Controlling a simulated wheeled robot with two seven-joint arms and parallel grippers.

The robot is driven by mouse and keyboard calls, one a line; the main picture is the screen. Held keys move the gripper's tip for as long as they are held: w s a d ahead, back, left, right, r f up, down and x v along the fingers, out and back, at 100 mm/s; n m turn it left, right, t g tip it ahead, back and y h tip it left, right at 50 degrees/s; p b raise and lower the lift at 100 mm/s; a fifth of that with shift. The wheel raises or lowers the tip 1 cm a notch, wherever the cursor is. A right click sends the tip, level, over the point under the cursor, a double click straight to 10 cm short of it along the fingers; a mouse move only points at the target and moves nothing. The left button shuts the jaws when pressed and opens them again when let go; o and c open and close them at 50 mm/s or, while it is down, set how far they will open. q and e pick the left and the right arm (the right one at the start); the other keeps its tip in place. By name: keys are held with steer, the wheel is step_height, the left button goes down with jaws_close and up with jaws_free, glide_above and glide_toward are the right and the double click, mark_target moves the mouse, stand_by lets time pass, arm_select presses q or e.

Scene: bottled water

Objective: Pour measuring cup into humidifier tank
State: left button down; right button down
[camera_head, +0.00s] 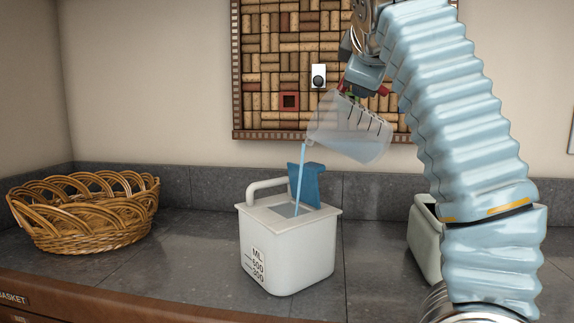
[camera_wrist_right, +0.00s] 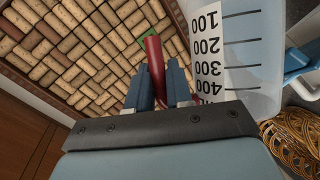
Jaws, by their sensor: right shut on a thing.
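The clear measuring cup (camera_head: 350,130) is tilted well over in the air above the humidifier tank. A thin blue stream of water (camera_head: 300,175) runs from its left lip into the opening of the white tank (camera_head: 285,245). The tank stands upright on the counter, its blue lid (camera_head: 308,186) raised. My right gripper (camera_head: 362,84) is above the cup. In the right wrist view my right gripper (camera_wrist_right: 161,78) is shut on the cup's red handle (camera_wrist_right: 154,60), and the cup's scale (camera_wrist_right: 215,55) shows beside it. My left gripper is in neither view.
A wicker basket (camera_head: 85,212) stands at the left on the dark counter (camera_head: 190,265). A pale container (camera_head: 424,240) stands at the right, partly hidden by my right arm. A cork board (camera_head: 285,60) hangs on the wall behind the cup. Counter between basket and tank is clear.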

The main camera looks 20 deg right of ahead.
steer(key=d+f+m+y+b, duration=0.1)
steer(key=d+f, duration=0.1)
steer(key=s+d+f+m+y+b, duration=0.1)
steer(key=d+f+m, duration=0.1)
steer(key=shift+s+d+f, duration=0.15)
steer(key=shift+f, duration=0.05)
steer(key=shift+r+y+p, duration=0.25)
steer(key=shift+y+p, duration=0.05)
steer(key=shift+w+a, duration=0.2)
steer(key=shift+a, duration=0.05)
steer(key=s+d+f+m+t+y+b, duration=0.1)
steer(key=d+f+m+y+b, duration=0.2)
steer(key=f, duration=0.7)
steer(key=shift+s+d+f+m+b, duration=0.3)
steer(key=shift+d+m+b, duration=0.8)
steer(key=shift+d+b, duration=1.05)
steer(key=shift+a+r, duration=0.1)
steer(key=shift+a, duration=0.15)
